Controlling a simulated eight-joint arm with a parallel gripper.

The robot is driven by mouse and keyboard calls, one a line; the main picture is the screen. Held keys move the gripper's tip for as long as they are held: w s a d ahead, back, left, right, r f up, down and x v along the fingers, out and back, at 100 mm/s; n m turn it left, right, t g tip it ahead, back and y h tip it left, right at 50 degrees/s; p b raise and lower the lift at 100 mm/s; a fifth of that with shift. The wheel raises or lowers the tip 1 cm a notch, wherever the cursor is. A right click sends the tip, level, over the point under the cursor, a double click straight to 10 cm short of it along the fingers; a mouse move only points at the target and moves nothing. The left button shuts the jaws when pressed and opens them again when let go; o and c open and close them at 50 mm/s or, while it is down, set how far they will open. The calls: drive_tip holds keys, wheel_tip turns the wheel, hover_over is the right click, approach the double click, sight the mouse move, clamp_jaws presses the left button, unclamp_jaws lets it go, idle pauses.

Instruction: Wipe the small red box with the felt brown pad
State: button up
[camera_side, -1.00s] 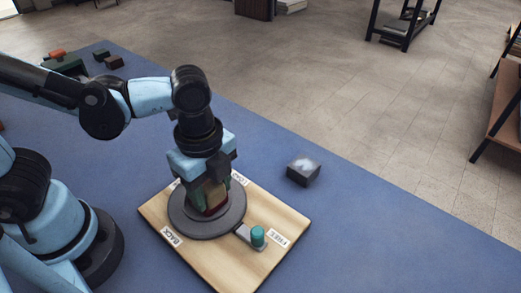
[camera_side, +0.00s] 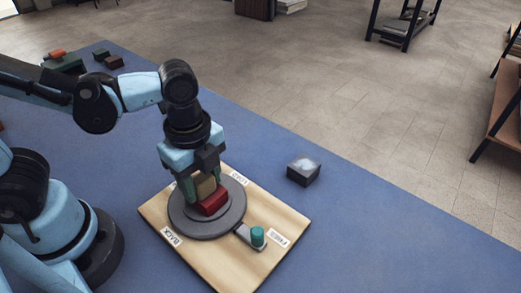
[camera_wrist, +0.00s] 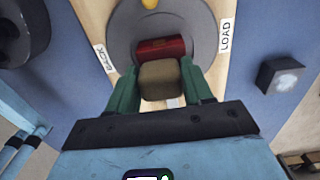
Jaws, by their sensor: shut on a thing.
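The small red box (camera_side: 213,202) lies on the round grey turntable (camera_side: 180,222), which sits on a wooden board. In the wrist view the red box (camera_wrist: 161,48) is just beyond the fingertips. My gripper (camera_side: 204,186) is shut on the brown pad (camera_side: 205,186), which sits between its green fingers; the pad also shows in the wrist view (camera_wrist: 160,80). The pad is right beside the red box, on its left and far side in the side view. I cannot tell whether the two touch.
The board (camera_side: 255,275) carries labels, two reading BACK and LOAD, and a lever with a teal knob (camera_side: 257,236). A dark block with a pale top patch (camera_side: 303,172) stands right of the board. Several small blocks and a green tray (camera_side: 66,66) lie far left.

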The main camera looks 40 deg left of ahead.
sight(215, 200)
drive_tip(key=shift+d, duration=1.6)
wheel_tip(215, 200, up, 8)
drive_tip(key=shift+a, duration=0.15)
drive_tip(key=shift+r, duration=0.1)
